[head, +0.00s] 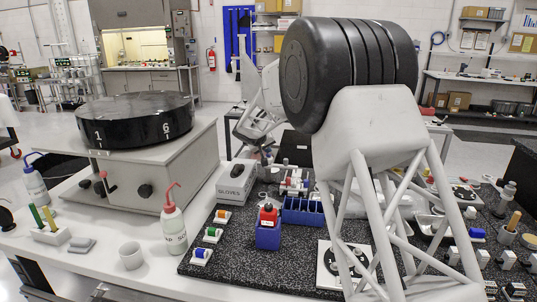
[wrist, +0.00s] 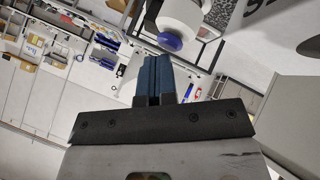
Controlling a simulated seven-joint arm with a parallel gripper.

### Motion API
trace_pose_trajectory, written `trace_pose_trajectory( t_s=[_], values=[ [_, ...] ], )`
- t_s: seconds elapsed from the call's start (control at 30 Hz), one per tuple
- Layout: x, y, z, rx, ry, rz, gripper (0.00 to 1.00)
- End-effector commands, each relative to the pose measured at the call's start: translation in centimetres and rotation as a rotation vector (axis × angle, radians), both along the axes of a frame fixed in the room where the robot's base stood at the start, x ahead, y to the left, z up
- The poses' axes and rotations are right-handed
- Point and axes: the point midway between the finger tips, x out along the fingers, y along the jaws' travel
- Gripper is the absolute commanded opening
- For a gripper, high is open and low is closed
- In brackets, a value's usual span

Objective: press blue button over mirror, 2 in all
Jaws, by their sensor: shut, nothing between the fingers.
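In the wrist view my gripper (wrist: 153,62) is shut and empty, its two dark blue fingers side by side. Just beyond the fingertips, a little right, is a white rounded body with a round blue end (wrist: 170,42). I cannot tell whether it is the task's button or whether the fingers touch it. In the head view a small blue button (head: 201,253) sits on a white base at the front left edge of the dark speckled mat (head: 225,270). I cannot make out a mirror for certain. My fingertips are not clear in the head view.
A green button (head: 212,232) and an orange button (head: 222,214) stand behind the blue one. A black numbered drum (head: 135,120) stands at left. Several small blocks crowd the right.

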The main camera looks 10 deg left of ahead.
Motion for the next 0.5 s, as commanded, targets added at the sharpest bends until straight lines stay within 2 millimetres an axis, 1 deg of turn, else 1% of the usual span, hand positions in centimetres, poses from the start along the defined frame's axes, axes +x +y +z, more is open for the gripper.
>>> trace_pose_trajectory(
  t_s=[0.23,0.5],
  values=[
    [0.0,0.0,0.0,-0.001,0.001,0.0,0.0],
    [0.0,0.0,1.0,-0.001,0.0,0.001,0.0]
  ],
)
